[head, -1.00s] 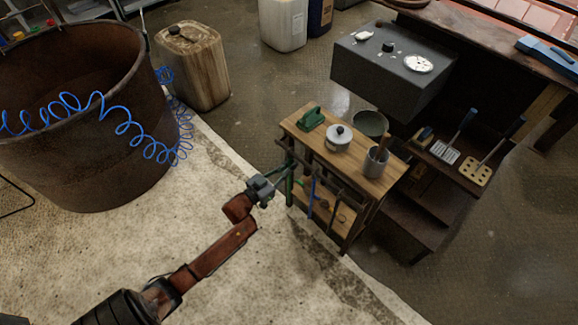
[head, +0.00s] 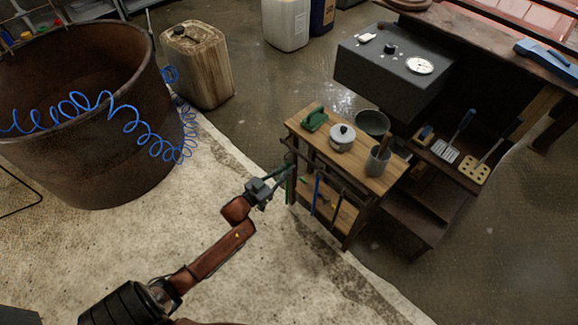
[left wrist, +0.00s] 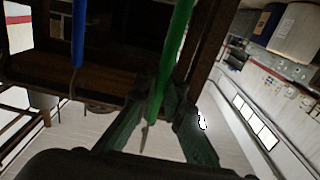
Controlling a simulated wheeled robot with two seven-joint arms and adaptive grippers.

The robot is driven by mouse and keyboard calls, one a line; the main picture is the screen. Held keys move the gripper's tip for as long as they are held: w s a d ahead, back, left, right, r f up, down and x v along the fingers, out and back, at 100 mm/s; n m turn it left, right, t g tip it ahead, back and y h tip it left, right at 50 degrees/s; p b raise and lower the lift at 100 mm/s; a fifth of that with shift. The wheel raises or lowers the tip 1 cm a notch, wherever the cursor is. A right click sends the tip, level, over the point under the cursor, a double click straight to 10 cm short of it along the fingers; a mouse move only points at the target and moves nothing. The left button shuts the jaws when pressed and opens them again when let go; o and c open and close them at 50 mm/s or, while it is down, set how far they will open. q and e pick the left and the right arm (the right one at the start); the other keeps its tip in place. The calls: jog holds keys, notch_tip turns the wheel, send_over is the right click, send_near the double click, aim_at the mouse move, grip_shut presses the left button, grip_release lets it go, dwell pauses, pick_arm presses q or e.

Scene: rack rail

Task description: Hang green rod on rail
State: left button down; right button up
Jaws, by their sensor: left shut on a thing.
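My left gripper (head: 284,174) is at the left front corner of the small wooden cart, shut on the green rod (head: 290,189). The rod hangs roughly upright at the cart's left front leg. In the left wrist view the green rod (left wrist: 174,50) runs between the two fingers (left wrist: 160,108), its thin end below them. The dark rail (head: 345,187) runs along the cart's front, under the top. Whether the rod's upper end touches the rail is hidden. My right gripper is not in view.
A blue rod (head: 316,194) hangs to the right of the green one, with a dark rod (head: 335,208) further right. A pot (head: 342,138), a green object (head: 314,120) and a utensil cup (head: 377,161) stand on the cart. The floor before the cart is clear.

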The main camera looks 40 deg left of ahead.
pick_arm(q)
jog(key=s+p, duration=0.1)
jog(key=s, duration=0.2)
jog(key=shift+s+a+p, duration=0.1)
jog(key=shift+s+p, duration=0.25)
dwell(1.4)
